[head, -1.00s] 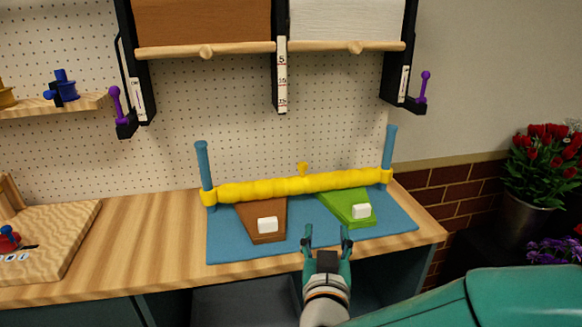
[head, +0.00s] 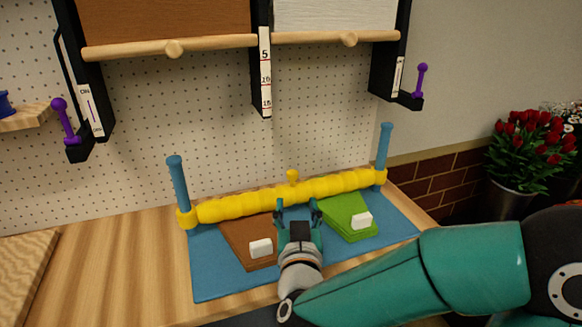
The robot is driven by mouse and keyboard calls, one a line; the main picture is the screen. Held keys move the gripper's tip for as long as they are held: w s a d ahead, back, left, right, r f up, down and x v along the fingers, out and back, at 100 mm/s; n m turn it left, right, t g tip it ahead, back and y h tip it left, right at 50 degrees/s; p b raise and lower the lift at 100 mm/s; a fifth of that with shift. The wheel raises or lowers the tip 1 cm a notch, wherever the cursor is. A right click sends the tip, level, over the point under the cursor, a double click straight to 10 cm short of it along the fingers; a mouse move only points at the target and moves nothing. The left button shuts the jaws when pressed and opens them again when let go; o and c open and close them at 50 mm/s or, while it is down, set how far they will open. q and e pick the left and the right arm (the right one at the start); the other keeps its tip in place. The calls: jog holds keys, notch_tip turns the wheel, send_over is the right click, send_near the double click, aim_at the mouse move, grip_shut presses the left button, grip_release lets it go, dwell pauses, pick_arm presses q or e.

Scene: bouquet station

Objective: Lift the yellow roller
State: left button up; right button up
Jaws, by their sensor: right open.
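The yellow roller (head: 240,205) is a long, ribbed bar lying across the back of the blue mat (head: 210,275). Its ends meet two upright blue posts, the left post (head: 178,185) and the right post (head: 384,147). A small yellow knob (head: 293,177) stands up at its middle. My right gripper (head: 298,208) is open and empty, its fingertips close in front of the roller's middle. Whether they touch it I cannot tell. My left gripper is out of view.
A brown wedge (head: 240,240) and a green wedge (head: 343,213), each with a white block, lie on the mat on either side of my gripper. Paper rolls hang above in a black rack (head: 260,85). Red flowers (head: 530,135) stand at right.

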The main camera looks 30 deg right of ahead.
aim_at(292, 176)
jog(key=p+x, duration=0.1)
jog(key=x, duration=1.2)
jog(key=shift+w, duration=0.3)
grip_shut()
